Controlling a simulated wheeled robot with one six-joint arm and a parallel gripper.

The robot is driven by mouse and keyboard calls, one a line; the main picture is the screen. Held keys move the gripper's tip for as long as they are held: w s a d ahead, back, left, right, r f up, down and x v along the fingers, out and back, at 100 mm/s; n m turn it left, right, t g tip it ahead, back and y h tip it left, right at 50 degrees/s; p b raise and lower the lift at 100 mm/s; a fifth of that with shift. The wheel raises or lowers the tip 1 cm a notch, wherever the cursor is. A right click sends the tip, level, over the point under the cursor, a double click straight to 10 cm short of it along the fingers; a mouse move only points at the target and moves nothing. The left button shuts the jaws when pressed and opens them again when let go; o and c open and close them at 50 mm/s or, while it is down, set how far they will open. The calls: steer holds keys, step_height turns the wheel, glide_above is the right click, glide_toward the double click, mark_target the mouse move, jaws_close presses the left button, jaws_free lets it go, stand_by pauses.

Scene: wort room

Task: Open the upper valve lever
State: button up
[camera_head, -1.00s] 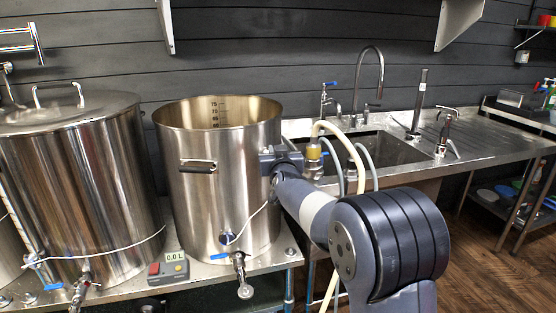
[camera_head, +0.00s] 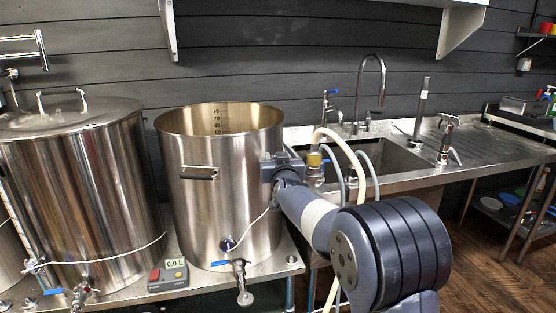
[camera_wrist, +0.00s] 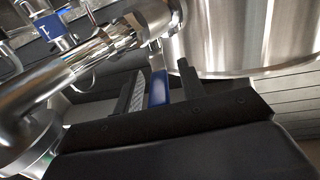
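A blue lever (camera_wrist: 158,88) shows in the wrist view, between the two fingers of my gripper (camera_wrist: 162,88). The fingers are apart, one on each side of it; a gap shows on the right, and the left finger is very close, so contact is unclear. A shiny steel valve or pipe (camera_wrist: 95,55) runs beside it. In the head view my gripper (camera_head: 280,166) is at the right side of the open steel kettle (camera_head: 220,140), with the fingers and that lever hidden. Another blue lever (camera_head: 221,263) is on the kettle's low tap.
A brass-coloured fitting with pale hoses (camera_head: 314,160) stands just right of my gripper. A lidded steel kettle (camera_head: 80,190) is at left, and a small box reading 0.0 L (camera_head: 168,274) sits between the kettles. A sink (camera_head: 395,157) with taps is behind, right.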

steer(key=shift+s, duration=0.1)
steer(key=s+d, duration=0.1)
steer(key=s, duration=0.9)
steer(key=shift+s+d+b, duration=0.25)
steer(key=shift+b, duration=0.05)
steer(key=shift+c, duration=0.5)
